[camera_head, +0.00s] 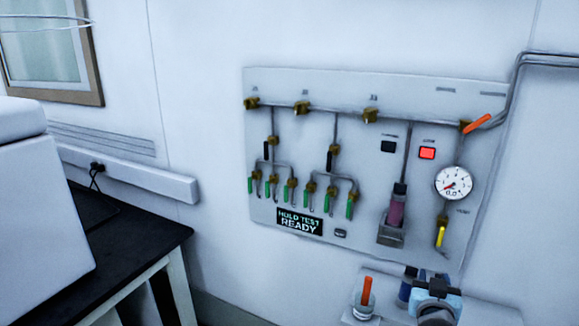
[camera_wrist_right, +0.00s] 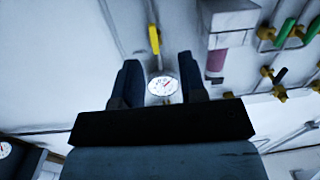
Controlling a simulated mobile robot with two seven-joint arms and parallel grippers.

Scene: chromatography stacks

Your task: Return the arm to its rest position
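My right gripper (camera_head: 428,288) is at the bottom right of the head view, seen small and partly cut off, in front of the lower part of the wall panel (camera_head: 360,90). In the right wrist view its two dark fingers (camera_wrist_right: 159,80) stand apart with a gap between them. A round white gauge (camera_wrist_right: 162,86) shows in that gap, beyond the fingers and not held. My left gripper is not in view.
An orange-handled item (camera_head: 367,291) stands left of my right gripper. A black bench (camera_head: 130,238) is at left.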

